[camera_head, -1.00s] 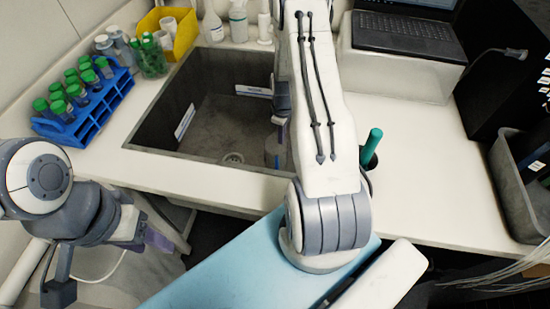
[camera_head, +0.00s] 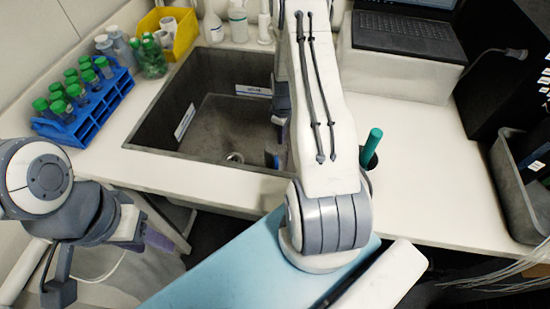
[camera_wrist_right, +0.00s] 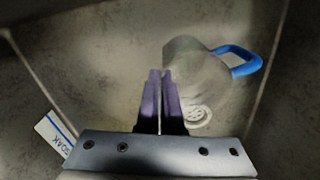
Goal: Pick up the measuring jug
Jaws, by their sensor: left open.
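The measuring jug (camera_wrist_right: 195,64) is a pale translucent vessel with a blue handle (camera_wrist_right: 240,62); it is in the sink, beside the round drain, in the right wrist view. In the head view it is almost wholly hidden behind my right arm. My right gripper (camera_wrist_right: 161,75) points into the sink. Its purple fingers are close together with a thin slit between them and overlap the jug's left edge. I cannot tell whether they hold the wall. My left gripper is at the lower left of the head view, away from the sink; its fingertips are not clear.
The grey sink (camera_head: 150,130) has upright walls around the jug. A blue rack (camera_head: 105,105) of green-capped tubes stands left of it. A yellow bin (camera_head: 186,38) and bottles (camera_head: 238,22) stand behind. A green-handled item (camera_head: 372,140) is right of my arm. The right counter (camera_head: 440,180) is mostly clear.

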